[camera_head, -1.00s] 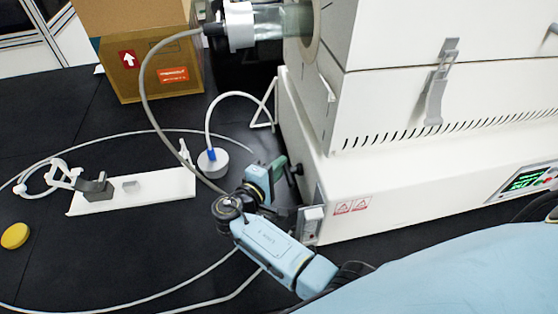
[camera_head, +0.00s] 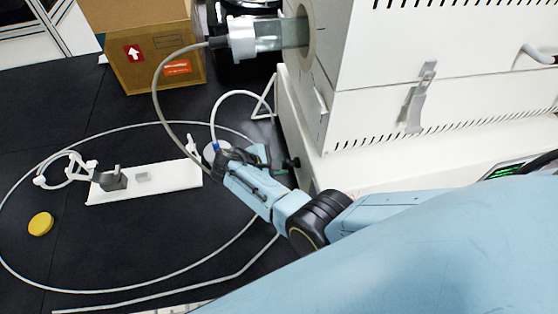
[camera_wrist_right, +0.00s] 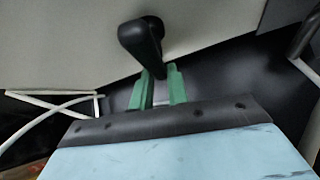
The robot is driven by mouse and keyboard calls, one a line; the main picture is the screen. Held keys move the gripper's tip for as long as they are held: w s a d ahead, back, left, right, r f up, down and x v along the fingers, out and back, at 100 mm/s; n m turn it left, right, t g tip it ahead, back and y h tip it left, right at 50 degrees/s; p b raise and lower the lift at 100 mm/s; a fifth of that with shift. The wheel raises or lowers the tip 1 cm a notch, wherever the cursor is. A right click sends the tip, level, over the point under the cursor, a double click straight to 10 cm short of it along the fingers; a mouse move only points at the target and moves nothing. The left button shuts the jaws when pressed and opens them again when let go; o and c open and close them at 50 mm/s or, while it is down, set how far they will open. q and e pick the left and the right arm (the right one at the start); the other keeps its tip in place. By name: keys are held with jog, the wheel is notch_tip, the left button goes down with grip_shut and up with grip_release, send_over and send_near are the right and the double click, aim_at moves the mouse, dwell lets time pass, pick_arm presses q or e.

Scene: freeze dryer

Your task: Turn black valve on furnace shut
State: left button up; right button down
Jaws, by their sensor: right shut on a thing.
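The furnace (camera_head: 400,150) is the large white machine on the right in the head view. Its black valve (camera_head: 291,163) sticks out low on its left side; in the wrist view it is a black lever-like handle (camera_wrist_right: 141,38) against the pale furnace wall. My right gripper (camera_head: 262,154) is at the valve, low beside the furnace. In the wrist view its green fingers (camera_wrist_right: 159,82) are close together on the lower end of the handle. The exact contact is partly hidden in the head view. My left gripper is not in view.
A grey hose (camera_head: 160,75) hangs from the glass tube end (camera_head: 265,33) and loops over the black table (camera_head: 130,240). A white stand (camera_head: 150,182), a yellow disc (camera_head: 41,223) and a cardboard box (camera_head: 150,45) lie left of the gripper. The front left table is mostly clear.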

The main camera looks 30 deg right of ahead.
pick_arm(q)
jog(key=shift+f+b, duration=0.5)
jog(key=shift+b, duration=0.05)
pick_arm(e)
jog(key=shift+s+a+n+g+y, duration=0.1)
jog(key=shift+s+n+g+y, duration=0.25)
jog(key=shift+g, duration=0.5)
jog(key=shift+n+g+y, duration=0.15)
jog(key=shift+n+g, duration=0.4)
jog(key=shift+g, duration=0.3)
jog(key=c, duration=1.4)
grip_release()
jog(key=shift+o, duration=0.2)
